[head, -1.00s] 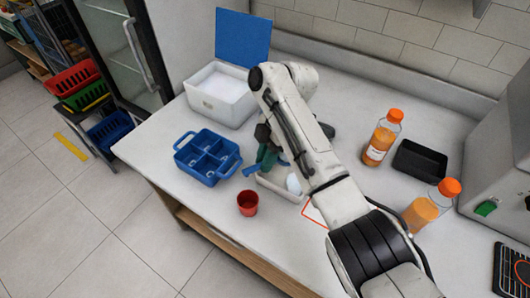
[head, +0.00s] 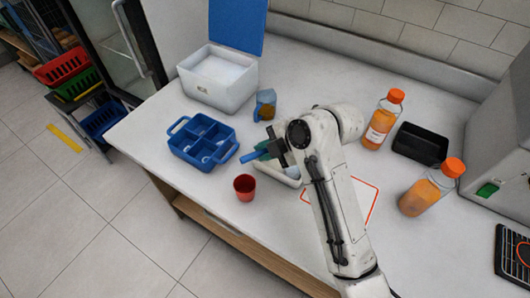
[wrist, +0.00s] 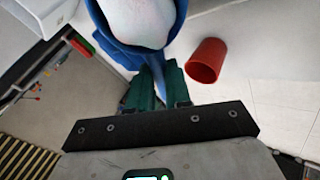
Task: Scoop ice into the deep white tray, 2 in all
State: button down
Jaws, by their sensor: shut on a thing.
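My gripper (wrist: 158,88) has green fingers shut on the handle of a blue scoop (wrist: 183,12). In the wrist view the scoop's bowl is at the top and holds a rounded white mass that looks like ice (wrist: 140,20). In the head view my gripper (head: 268,152) is beside the deep white tray (head: 292,182), at its upper left. My arm hides much of this tray, and something pale shows inside it. The white ice box (head: 232,97) stands open at the back with white ice (head: 220,70) in it.
A blue divided caddy (head: 202,166) is left of my gripper, and a red cup (head: 245,188) is in front. A blue jug (head: 265,104) stands behind. Two orange-capped bottles (head: 382,122) and a black tray (head: 420,144) are at right. The counter's front strip is clear.

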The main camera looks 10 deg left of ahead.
jog(key=shift+s+d+f+n+t+y+b, duration=0.1)
jog(key=shift+f+n+t+y+b, duration=0.3)
jog(key=shift+b, duration=1.1)
jog(key=shift+s+d+f+t+y+b, duration=0.15)
jog(key=shift+t+y+b, duration=0.5)
jog(key=shift+b, duration=0.8)
jog(key=y+b, duration=0.1)
jog(key=b, duration=0.2)
jog(key=shift+f+t, duration=0.15)
jog(key=shift+t, duration=0.2)
jog(key=shift+r+n+y+b, duration=0.2)
jog(key=shift+n+y+b, duration=0.15)
jog(key=shift+b, duration=0.7)
jog(key=shift+s+r, duration=0.1)
